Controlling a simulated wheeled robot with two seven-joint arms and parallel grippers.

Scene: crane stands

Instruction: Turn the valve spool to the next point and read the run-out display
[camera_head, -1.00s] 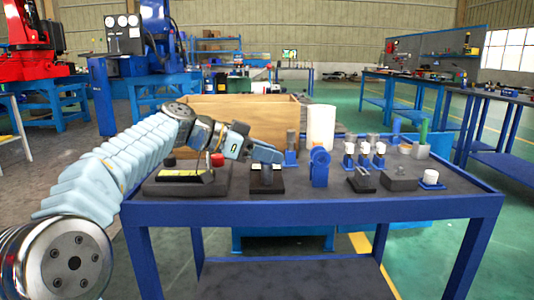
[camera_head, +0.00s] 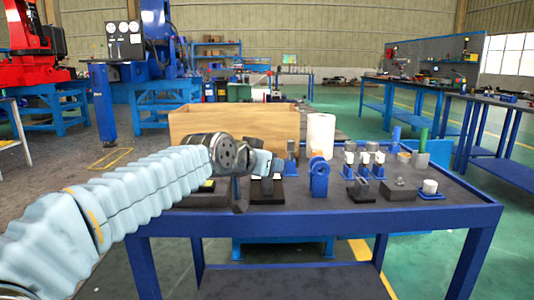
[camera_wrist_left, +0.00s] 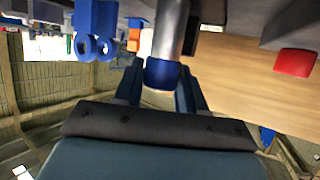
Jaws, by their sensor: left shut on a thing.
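My left gripper (camera_head: 264,163) is over the blue table, partly hidden behind its own wrist in the head view. In the wrist view, my left gripper (camera_wrist_left: 158,88) is shut on a grey metal cylinder with a blue end (camera_wrist_left: 162,72), which looks like the valve spool. A black stand (camera_head: 267,191) is just below the gripper in the head view. A dark box at the left of the table is mostly hidden by my arm; a red knob (camera_wrist_left: 296,63) shows in the wrist view. I cannot make out a display reading. My right gripper is not in view.
A wooden crate (camera_head: 235,122) stands behind the gripper, with a white cylinder (camera_head: 320,132) beside it. A blue ring bracket (camera_head: 319,176) stands right of the gripper. Several small fixtures and a dark block (camera_head: 398,190) fill the table's right part. The table's front strip is clear.

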